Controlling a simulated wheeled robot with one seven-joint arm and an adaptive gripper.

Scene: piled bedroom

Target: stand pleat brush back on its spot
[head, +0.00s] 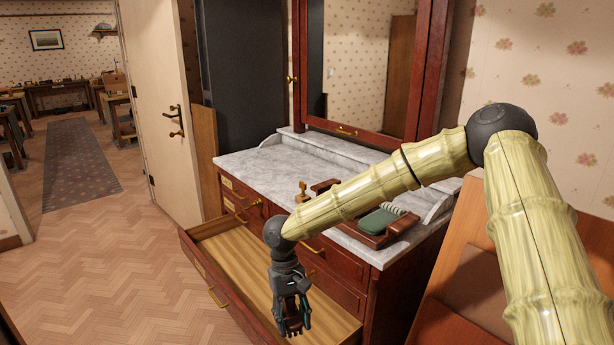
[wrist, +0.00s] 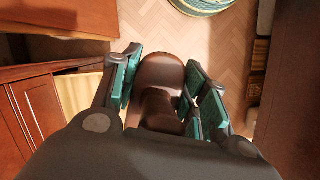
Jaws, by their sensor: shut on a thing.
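My gripper (head: 291,305) is low in the head view, over the open drawer (head: 240,255). In the wrist view, the green-padded fingers (wrist: 165,95) are closed on a dark brown, rounded thing (wrist: 160,72), which I take for the pleat brush.
My arm covers part of the top. A round striped thing (wrist: 203,6) lies on the floor. Open floor (head: 110,260) is at left.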

